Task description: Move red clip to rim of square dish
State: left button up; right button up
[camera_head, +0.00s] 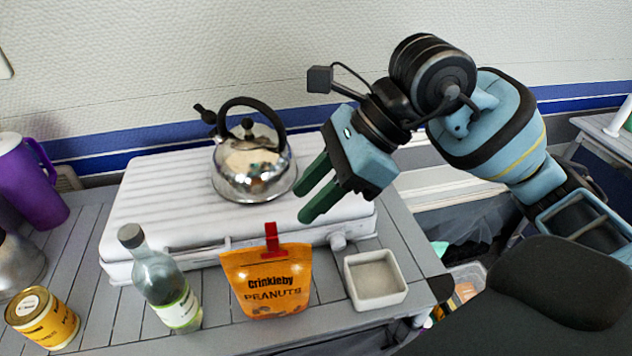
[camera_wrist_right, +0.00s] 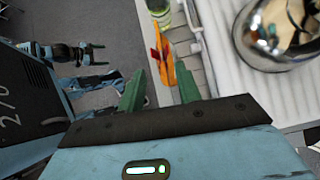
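The red clip (camera_head: 271,237) stands upright on the top edge of an orange peanut bag (camera_head: 268,285). The clip (camera_wrist_right: 155,54) and bag also show, small, between my fingers in the right wrist view. The square dish (camera_head: 376,279) is white, looks empty and sits just right of the bag. My right gripper (camera_head: 304,204) is open and empty, above the white stove case, up and to the right of the clip and apart from it.
A glass bottle (camera_head: 160,283) stands left of the bag, with a yellow can (camera_head: 43,318) farther left. The white case (camera_head: 160,205) lies behind, bearing a shiny kettle (camera_head: 254,172). A purple jug (camera_head: 30,180) stands at far left. The counter's right edge is near the dish.

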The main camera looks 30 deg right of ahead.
jog(key=shift+b+x, duration=0.95)
jog(key=shift+x, duration=2.45)
jog(key=c, duration=0.5)
jog(key=shift+c, duration=0.2)
jog(key=shift+r, duration=0.1)
